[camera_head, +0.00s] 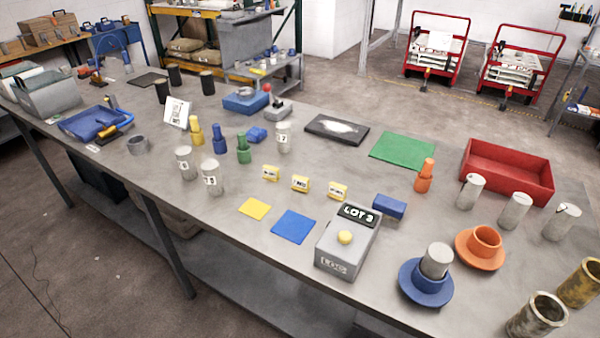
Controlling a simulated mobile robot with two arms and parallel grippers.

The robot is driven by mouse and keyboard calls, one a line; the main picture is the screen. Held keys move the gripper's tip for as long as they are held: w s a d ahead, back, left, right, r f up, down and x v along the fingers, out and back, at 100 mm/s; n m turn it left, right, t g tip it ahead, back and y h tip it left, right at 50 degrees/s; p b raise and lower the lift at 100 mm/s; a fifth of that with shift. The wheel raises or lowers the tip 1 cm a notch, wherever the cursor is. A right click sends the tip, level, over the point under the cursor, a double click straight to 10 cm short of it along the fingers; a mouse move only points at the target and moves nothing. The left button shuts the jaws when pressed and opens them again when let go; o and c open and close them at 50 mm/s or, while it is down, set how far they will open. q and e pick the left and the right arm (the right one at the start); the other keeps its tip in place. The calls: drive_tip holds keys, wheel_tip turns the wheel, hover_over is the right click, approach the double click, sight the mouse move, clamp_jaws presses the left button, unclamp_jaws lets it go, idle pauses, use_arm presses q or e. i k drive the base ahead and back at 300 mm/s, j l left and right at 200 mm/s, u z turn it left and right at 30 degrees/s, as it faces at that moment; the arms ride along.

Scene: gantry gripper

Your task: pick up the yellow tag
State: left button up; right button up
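Three small yellow tags with white labels stand in a row near the middle of the table: a left one (271,173), a middle one (300,183) and a right one (338,190). Their print is too small to read surely. A flat yellow square (254,208) lies in front of them, beside a larger flat blue square (293,227). I cannot tell which yellow piece is the task's tag. Neither of my grippers shows in the head view.
A grey box marked LOT 3 (336,255) with a yellow button stands right of the squares. Numbered grey cylinders (212,178) stand left. A blue block (389,206), an orange bottle (424,177), a red tray (507,169) and a blue flanged cup (427,283) stand right.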

sight(300, 182)
drive_tip(key=i+j+z, duration=0.15)
drive_tip(key=j, duration=0.2)
drive_tip(key=i+j+z, duration=0.1)
drive_tip(key=j, duration=0.3)
drive_tip(key=i+j+z, duration=0.15)
drive_tip(key=j, duration=0.25)
drive_tip(key=i+j+z, duration=0.1)
drive_tip(key=i+j, duration=0.15)
drive_tip(key=j, duration=0.15)
